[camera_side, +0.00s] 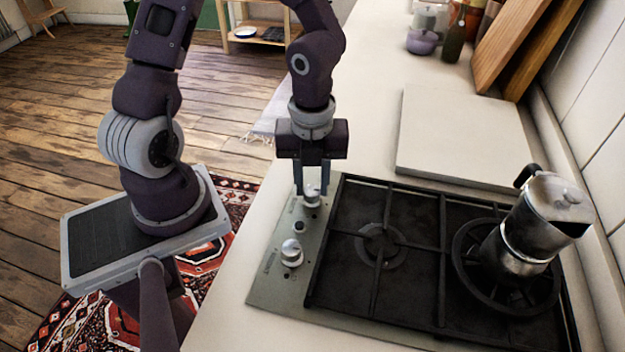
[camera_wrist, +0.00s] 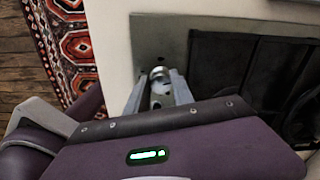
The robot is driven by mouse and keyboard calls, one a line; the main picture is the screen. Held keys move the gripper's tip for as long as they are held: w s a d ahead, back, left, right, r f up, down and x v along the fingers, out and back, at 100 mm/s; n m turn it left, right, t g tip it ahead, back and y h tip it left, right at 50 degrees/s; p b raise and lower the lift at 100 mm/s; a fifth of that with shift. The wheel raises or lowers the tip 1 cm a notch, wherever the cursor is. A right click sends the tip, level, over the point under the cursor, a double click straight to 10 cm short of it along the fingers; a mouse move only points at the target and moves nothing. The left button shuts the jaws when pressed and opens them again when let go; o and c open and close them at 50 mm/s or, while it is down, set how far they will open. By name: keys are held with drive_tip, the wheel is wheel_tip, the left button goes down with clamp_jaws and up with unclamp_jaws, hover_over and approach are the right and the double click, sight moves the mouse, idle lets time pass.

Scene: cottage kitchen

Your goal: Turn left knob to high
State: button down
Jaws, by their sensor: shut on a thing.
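The hob's control panel (camera_side: 270,285) is a pale metal strip with two silver knobs. The far knob (camera_side: 312,200) is the left one for someone facing the hob from the panel side. My gripper (camera_side: 312,188) points straight down and is shut on this knob, with one finger on each side. In the wrist view the silver knob (camera_wrist: 161,88) shows between the fingers of my gripper (camera_wrist: 159,78). The fingers partly hide it, and I cannot read its setting. The near knob (camera_side: 291,252) stands free, closer to the side camera.
A moka pot (camera_side: 530,225) stands on the right burner. The black grate (camera_side: 345,265) lies just right of the panel, its left burner empty. A small button (camera_side: 298,227) sits between the knobs. A pale board (camera_side: 460,135) lies behind the hob.

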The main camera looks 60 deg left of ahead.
sight(309, 189)
drive_tip(key=n, duration=0.7)
drive_tip(key=shift+s, duration=0.1)
drive_tip(key=n, duration=0.4)
drive_tip(key=shift+s, duration=0.1)
drive_tip(key=shift+d+n, duration=0.1)
drive_tip(key=shift+n, duration=1.8)
drive_tip(key=c, duration=1.1)
unclamp_jaws()
drive_tip(key=shift+s, duration=0.1)
wheel_tip(309, 189, up, 7)
drive_tip(key=shift+r, duration=0.1)
